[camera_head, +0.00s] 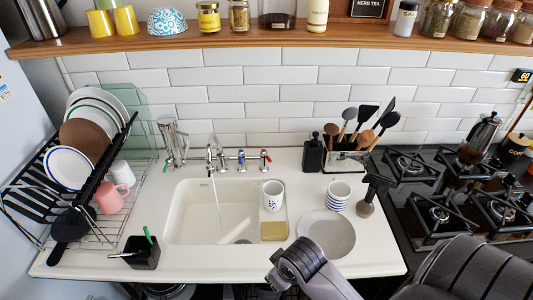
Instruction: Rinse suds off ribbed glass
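No ribbed glass shows clearly. A clear or shiny upright vessel-like thing (172,143) stands behind the sink at its left; I cannot tell whether it is the glass. I see no suds. My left gripper is not in view.
A patterned white cup (273,195) and a yellow sponge (274,231) sit at the basin's right. A grey plate (327,234) and striped crockery (339,195) stand further right. A loaded dish rack (98,225) is left; the hob (435,212) is right.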

